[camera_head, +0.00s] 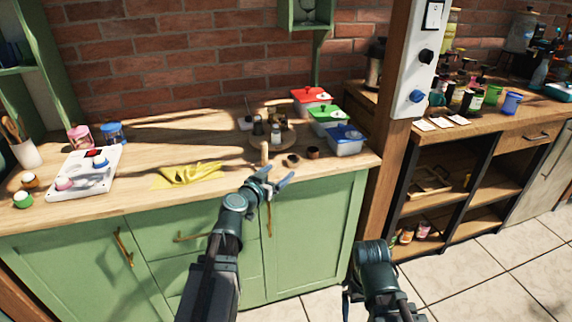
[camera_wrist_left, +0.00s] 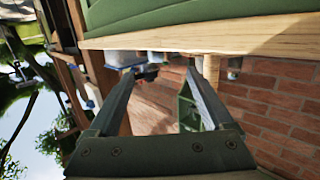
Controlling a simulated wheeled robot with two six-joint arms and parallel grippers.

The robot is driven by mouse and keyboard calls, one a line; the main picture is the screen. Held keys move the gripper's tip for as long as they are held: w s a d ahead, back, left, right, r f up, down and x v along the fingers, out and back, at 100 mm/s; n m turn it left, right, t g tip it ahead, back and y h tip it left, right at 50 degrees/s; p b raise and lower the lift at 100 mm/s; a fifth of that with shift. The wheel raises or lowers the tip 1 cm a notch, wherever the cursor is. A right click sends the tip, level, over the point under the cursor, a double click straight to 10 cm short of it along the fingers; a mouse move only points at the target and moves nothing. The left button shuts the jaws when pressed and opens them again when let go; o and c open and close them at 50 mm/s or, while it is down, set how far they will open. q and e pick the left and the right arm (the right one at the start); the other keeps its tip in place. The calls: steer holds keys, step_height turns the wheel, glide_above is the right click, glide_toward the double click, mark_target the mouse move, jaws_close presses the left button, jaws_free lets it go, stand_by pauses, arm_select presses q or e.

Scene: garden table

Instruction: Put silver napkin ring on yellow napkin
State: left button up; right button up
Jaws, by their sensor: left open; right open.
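A crumpled yellow napkin (camera_head: 190,174) lies on the wooden counter near its front edge, left of my left gripper. I cannot clearly make out a silver napkin ring; a small dark ring-like item (camera_head: 292,160) lies on the counter just beyond my left gripper. My left gripper (camera_head: 279,178) is open and empty at the counter's front edge. In the left wrist view its spread fingers (camera_wrist_left: 170,72) show, with the counter upside down beyond them. My right gripper (camera_head: 352,298) is low in front of the cabinets, partly hidden and apart from the objects.
A wooden cylinder (camera_head: 264,152) stands just beyond my left gripper, and a brown cup (camera_head: 313,152) is to the right. A round tray (camera_head: 287,142) holds several jars. Lidded boxes include a blue one (camera_head: 346,144). A white tray (camera_head: 106,182) is left of the napkin.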

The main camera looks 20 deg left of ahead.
mark_target(290, 162)
arm_select(q)
steer(key=shift+v, duration=1.55)
steer(key=shift+o, duration=0.5)
steer(key=shift+d+r+p, duration=0.15)
steer(key=shift+r+p, duration=0.35)
steer(key=shift+p, duration=0.15)
steer(key=b+x, duration=0.1)
steer(key=x, duration=0.8)
steer(key=shift+f+b, duration=0.15)
steer(key=shift+b, duration=0.2)
steer(key=shift+f+b+x, duration=0.15)
steer(key=shift+b+x, duration=0.2)
steer(key=shift+x, duration=0.95)
steer(key=shift+f+b+x, duration=0.1)
steer(key=shift+b+x, duration=0.2)
steer(key=shift+x, duration=0.95)
steer(key=shift+s, duration=0.1)
steer(key=c, duration=1.4)
